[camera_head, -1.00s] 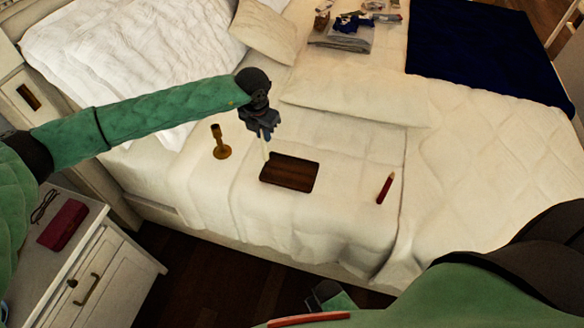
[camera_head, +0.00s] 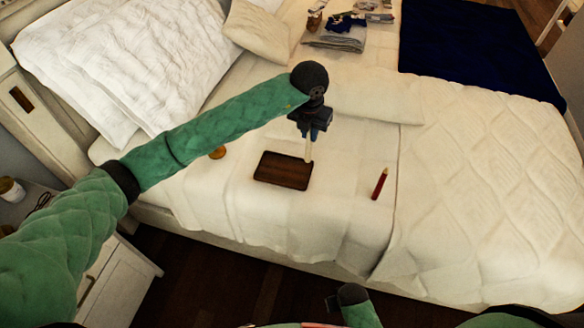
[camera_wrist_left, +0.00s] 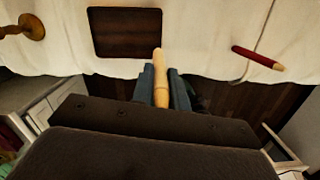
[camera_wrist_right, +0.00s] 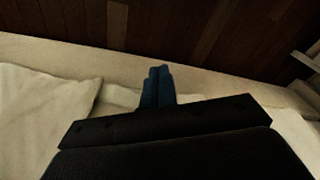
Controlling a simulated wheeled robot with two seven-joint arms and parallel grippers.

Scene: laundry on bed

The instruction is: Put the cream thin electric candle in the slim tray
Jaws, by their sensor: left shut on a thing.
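The cream thin candle (camera_head: 309,150) is held between the fingers of my left gripper (camera_head: 311,133) and points down, tilted slightly. In the left wrist view the candle (camera_wrist_left: 160,70) sticks out past the shut fingers. The dark brown slim tray (camera_head: 283,171) lies empty on the bed. The candle's lower end appears by the tray's right back corner in the head view; whether it touches anything, I cannot tell. My right gripper (camera_wrist_right: 157,82) shows in the right wrist view with its fingers together and nothing between them.
A red candle (camera_head: 380,184) lies on the bed right of the tray. Folded clothes (camera_head: 335,38) lie at the back. The sheet between tray and red candle is clear.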

